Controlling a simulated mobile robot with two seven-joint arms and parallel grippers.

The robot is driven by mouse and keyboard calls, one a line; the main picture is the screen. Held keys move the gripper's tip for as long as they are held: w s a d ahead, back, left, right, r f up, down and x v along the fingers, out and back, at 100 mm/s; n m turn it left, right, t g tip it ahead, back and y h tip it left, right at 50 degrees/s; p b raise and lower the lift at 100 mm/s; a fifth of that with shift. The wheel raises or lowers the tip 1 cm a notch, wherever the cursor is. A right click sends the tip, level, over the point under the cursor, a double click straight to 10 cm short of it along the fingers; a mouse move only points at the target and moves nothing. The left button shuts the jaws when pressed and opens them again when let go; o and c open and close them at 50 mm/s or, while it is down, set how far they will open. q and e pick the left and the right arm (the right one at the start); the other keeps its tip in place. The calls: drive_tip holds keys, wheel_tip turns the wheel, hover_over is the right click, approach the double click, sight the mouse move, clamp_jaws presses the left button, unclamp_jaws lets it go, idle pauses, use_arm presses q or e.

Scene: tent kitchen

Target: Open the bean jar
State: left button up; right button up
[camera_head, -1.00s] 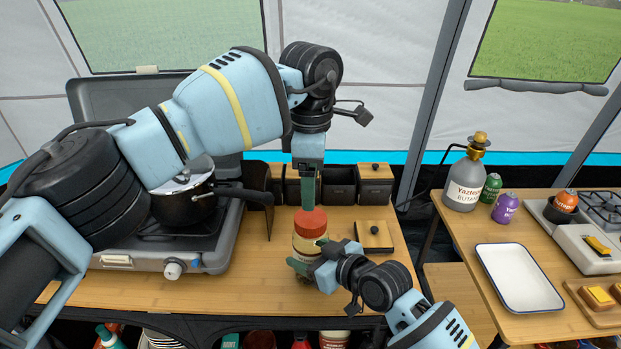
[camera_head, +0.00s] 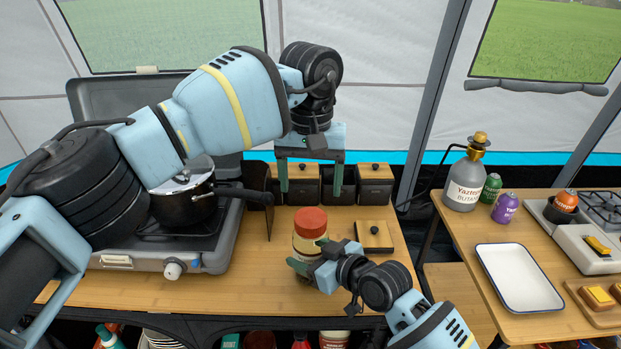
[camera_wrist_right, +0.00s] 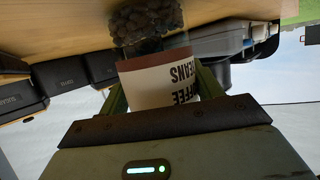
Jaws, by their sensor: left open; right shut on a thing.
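The bean jar (camera_head: 308,236) stands upright on the wooden counter, with its red lid (camera_head: 310,221) on top. Whether the lid is loose cannot be told. My right gripper (camera_head: 309,255) is shut on the jar's body from the right. In the right wrist view the jar's white label (camera_wrist_right: 160,84) reads "COFFEE BEANS" upside down, between the fingers (camera_wrist_right: 162,95), and dark beans (camera_wrist_right: 146,20) show through the clear part. My left gripper (camera_head: 311,184) is open and empty above and behind the lid, its fingers spread left and right, apart from the jar.
A stove with a pot (camera_head: 182,203) stands left of the jar. Wooden-lidded boxes (camera_head: 375,184) line the counter's back, and a wooden square with a black knob (camera_head: 375,235) lies right of the jar. A side table holds a tray (camera_head: 519,277) and a gas bottle (camera_head: 463,183).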

sight(311, 217)
use_arm(q)
drive_tip(key=m, duration=0.3)
drive_tip(key=shift+f, duration=4)
drive_tip(key=shift+c, duration=0.2)
